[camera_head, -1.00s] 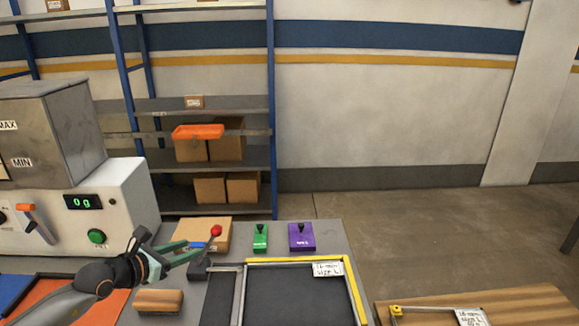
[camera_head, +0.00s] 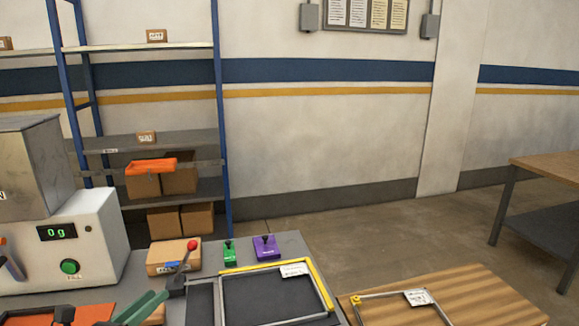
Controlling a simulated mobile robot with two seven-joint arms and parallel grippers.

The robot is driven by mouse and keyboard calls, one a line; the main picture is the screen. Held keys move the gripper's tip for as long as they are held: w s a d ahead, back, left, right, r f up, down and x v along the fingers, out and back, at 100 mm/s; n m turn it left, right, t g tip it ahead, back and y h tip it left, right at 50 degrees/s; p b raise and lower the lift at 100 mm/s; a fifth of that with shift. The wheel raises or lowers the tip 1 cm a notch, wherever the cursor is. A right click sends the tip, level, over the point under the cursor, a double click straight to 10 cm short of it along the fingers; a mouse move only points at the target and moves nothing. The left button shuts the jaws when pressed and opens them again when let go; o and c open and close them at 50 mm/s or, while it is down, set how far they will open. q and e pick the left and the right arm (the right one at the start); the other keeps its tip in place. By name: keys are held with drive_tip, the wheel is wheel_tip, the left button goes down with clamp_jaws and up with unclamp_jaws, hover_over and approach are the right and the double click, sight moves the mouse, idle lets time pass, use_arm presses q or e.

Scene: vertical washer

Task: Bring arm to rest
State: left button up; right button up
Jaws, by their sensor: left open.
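My left gripper (camera_head: 136,309) shows at the bottom left, its greenish fingers pointing right. It is open and nothing shows between the fingers. It hovers over the bench, left of the black lever with the red knob (camera_head: 192,245), and apart from it as far as I can see. The rest of my left arm is mostly cut off by the lower edge. My right gripper is not in view.
A white machine (camera_head: 68,245) reading "0 g" stands left. A yellow-edged frame (camera_head: 318,284) lies on the grey bench, with green (camera_head: 230,254) and purple (camera_head: 266,247) blocks behind. A wooden board (camera_head: 455,298) is at right. A table (camera_head: 545,168) stands far right; open floor lies between.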

use_arm(q)
drive_tip(key=s+a+r+n+t+y, duration=0.15)
drive_tip(key=n+y, duration=0.25)
drive_tip(key=n, duration=0.4)
drive_tip(key=s+r+n+t+y, duration=0.1)
drive_tip(key=s+n+t+y, duration=0.15)
drive_tip(key=n, duration=0.55)
drive_tip(key=s+a+f+n+g+y, duration=0.3)
drive_tip(key=s+f+n+g+y, duration=0.4)
drive_tip(key=f+n, duration=0.4)
drive_tip(key=s+d+f+n+g+h, duration=0.35)
drive_tip(key=s+d+f+g, duration=0.2)
drive_tip(key=s, duration=0.35)
drive_tip(key=s+d+f+n+g+h, duration=0.35)
drive_tip(key=s+d, duration=0.25)
drive_tip(key=s, duration=0.3)
drive_tip(key=w+d+f+t+h, duration=0.1)
drive_tip(key=w+d+f+t, duration=0.1)
drive_tip(key=f, duration=0.4)
drive_tip(key=w+d+f+t, duration=0.2)
drive_tip(key=f+t, duration=0.1)
drive_tip(key=f, duration=0.3)
drive_tip(key=shift+h, duration=0.35)
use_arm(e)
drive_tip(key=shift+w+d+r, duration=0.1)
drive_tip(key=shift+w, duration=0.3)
use_arm(q)
drive_tip(key=shift+c, duration=0.4)
